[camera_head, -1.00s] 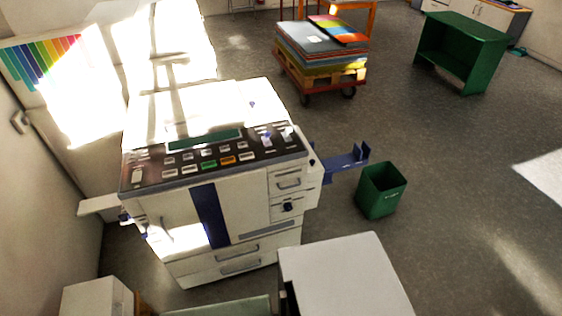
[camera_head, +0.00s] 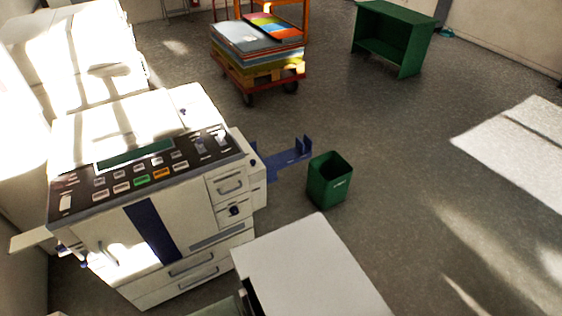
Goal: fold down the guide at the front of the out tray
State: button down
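The out tray (camera_head: 282,164) is a blue shelf sticking out of the right side of the copier (camera_head: 150,190). Small blue upright pieces (camera_head: 303,146) stand at its outer end, the guide apparently among them. They look raised, but they are too small to tell apart. The copier is white, with a dark control panel of several buttons and a blue vertical stripe on its front. My gripper is not in view.
A green bin (camera_head: 329,181) stands on the floor just right of the out tray. A white-topped surface (camera_head: 305,268) is in front of the copier's right corner. A trolley of coloured sheets (camera_head: 256,65) and a green shelf unit (camera_head: 393,38) stand behind.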

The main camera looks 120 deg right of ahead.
aim_at(272, 174)
jog(key=k, duration=2.35)
jog(key=z, duration=0.8)
jog(key=i, duration=1.5)
jog(key=u, duration=0.1)
